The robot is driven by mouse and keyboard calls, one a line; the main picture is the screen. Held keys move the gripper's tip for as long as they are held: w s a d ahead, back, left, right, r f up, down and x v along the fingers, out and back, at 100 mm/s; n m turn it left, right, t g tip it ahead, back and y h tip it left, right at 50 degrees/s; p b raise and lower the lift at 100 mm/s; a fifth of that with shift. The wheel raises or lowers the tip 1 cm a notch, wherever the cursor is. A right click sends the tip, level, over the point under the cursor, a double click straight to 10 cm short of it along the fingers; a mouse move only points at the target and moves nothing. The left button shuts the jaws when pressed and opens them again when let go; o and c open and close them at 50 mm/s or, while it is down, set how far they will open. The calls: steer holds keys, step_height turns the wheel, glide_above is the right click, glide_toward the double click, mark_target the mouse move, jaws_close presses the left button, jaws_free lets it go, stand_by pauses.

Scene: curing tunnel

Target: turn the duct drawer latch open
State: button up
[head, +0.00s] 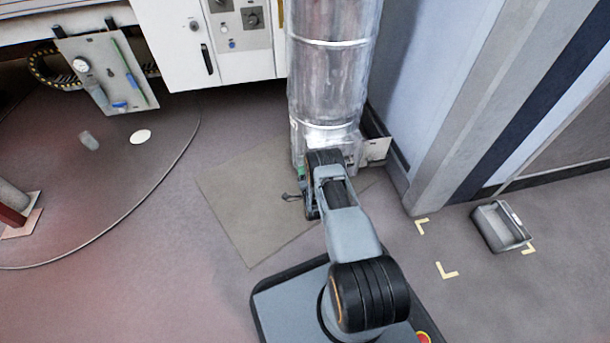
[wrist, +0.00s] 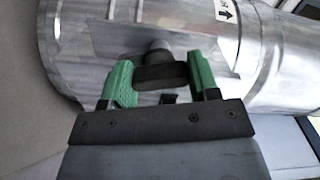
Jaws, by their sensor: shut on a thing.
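The silver duct (head: 330,75) stands upright in the head view, with my arm reaching to its foot. In the wrist view, the duct's metal wall (wrist: 90,35) fills most of the picture. The latch (wrist: 160,76) is a dark bar on a round grey hub, set on a flat metal plate. My gripper (wrist: 161,66) has its two green fingers on either side of the bar and is shut on it. In the head view the latch is hidden behind my arm, and only a little green of the gripper shows at the duct's foot.
A white cabinet (head: 190,50) with a black handle stands left of the duct. A wall and grey post (head: 455,110) rise on the right. A grey bin (head: 500,228) sits on the floor among yellow corner marks. The floor left of my base is open.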

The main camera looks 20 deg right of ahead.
steer(key=shift+a+m, duration=0.1)
steer(key=shift+m, duration=1.7)
steer(key=o, duration=0.9)
steer(key=shift+s, duration=0.1)
steer(key=s+a+p, duration=0.1)
steer(key=s, duration=0.3)
steer(key=s+p, duration=0.2)
steer(key=s, duration=0.3)
steer(key=s+a+p, duration=0.1)
steer(key=s+p, duration=0.1)
steer(key=s, duration=0.2)
steer(key=shift+s+a, duration=0.2)
steer(key=shift+a, duration=0.15)
steer(key=shift+w, duration=0.1)
